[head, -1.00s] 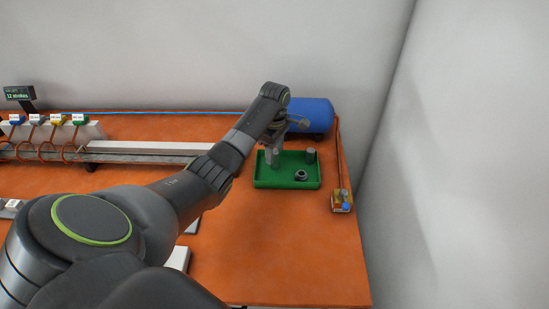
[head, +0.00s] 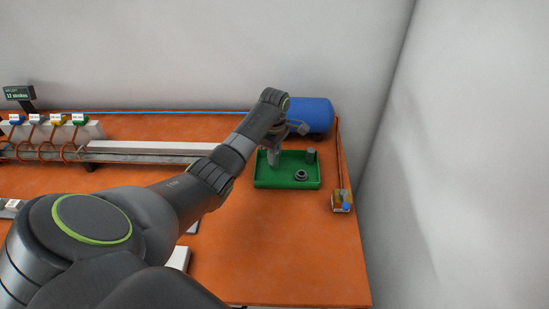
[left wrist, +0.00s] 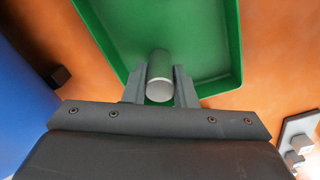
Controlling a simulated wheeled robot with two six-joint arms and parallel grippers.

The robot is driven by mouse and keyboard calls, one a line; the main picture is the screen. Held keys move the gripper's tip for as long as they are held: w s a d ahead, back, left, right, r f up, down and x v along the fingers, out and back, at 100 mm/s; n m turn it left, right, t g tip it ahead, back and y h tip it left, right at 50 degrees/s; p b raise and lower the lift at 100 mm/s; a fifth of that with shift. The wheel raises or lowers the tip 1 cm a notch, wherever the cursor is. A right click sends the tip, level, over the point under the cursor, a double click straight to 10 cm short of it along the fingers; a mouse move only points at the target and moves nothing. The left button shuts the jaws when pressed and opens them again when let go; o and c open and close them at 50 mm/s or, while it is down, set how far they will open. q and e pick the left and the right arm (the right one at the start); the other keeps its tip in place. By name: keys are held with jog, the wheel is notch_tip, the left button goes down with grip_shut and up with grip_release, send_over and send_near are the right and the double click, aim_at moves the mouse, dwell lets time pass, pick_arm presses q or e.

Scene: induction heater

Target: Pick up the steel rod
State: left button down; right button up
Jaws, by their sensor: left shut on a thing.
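My left gripper (head: 274,158) is over the left part of the green tray (head: 275,186), pointing down. In the left wrist view its two fingers are shut on the steel rod (left wrist: 160,72), a grey cylinder seen end-on between them. In the head view the rod is largely hidden by the fingers. I cannot tell whether its lower end touches the tray floor. My right gripper is not in view.
A short dark cylinder (head: 311,154) and a dark ring (head: 300,175) sit in the tray's right part. A blue tank (head: 314,114) stands behind the tray. A small box with a blue knob (head: 345,207) is to the right. The front right of the orange table is clear.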

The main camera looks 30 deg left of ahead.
pick_arm(q)
jog(key=shift+r, duration=0.15)
notch_tip(320, 180, up, 10)
jog(key=shift+f+b, duration=0.15)
jog(key=shift+b, duration=0.2)
jog(key=shift+s, duration=0.15)
